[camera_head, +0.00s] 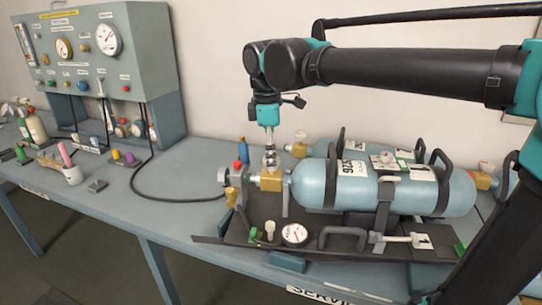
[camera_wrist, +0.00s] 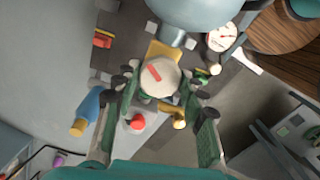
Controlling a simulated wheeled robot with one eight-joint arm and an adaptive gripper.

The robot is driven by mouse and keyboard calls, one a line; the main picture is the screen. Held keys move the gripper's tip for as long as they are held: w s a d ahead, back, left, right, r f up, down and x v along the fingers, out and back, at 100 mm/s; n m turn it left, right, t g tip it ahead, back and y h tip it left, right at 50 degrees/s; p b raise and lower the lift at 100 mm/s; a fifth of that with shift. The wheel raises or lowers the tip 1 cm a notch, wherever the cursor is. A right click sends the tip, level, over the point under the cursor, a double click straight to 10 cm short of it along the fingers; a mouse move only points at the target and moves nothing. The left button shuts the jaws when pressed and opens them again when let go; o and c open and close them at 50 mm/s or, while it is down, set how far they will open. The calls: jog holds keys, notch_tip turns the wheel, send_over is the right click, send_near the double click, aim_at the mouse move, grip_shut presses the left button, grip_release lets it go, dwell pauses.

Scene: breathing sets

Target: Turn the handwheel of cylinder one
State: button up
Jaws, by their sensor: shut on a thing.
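A pale blue cylinder (camera_head: 330,187) lies on its side at the front of a dark tray (camera_head: 215,240). A brass valve (camera_head: 270,182) is at its left end. My gripper (camera_head: 269,158) points down onto the top of this valve. In the wrist view a pale, many-sided handwheel (camera_wrist: 160,78) with a red mark sits between the fingertips of my gripper (camera_wrist: 160,85), and they are shut on it. The red mark lies at a slant. In the head view the gripper mostly hides this handwheel. I cannot read a cylinder number.
A second cylinder (camera_head: 372,146) lies behind, with its own handwheel (camera_head: 301,137). A gauge (camera_head: 295,233) sits at the tray's front. A blue bottle (camera_head: 243,150) stands close behind the valve. A gauge panel (camera_head: 100,45) stands at the left, with a black hose (camera_head: 150,195) across the bench.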

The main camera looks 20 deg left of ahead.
jog(key=n, duration=0.5)
jog(key=shift+n, duration=0.3)
jog(key=n, duration=1)
jog(key=shift+n, duration=0.4)
jog(key=n, duration=0.5)
jog(key=shift+y, duration=0.3)
jog(key=shift+n, duration=0.3)
jog(key=o, duration=1.2)
jog(key=shift+c, duration=0.2)
notch_tip(320, 180, up, 12)
jog(key=s, duration=0.1)
jog(key=shift+d, duration=0.2)
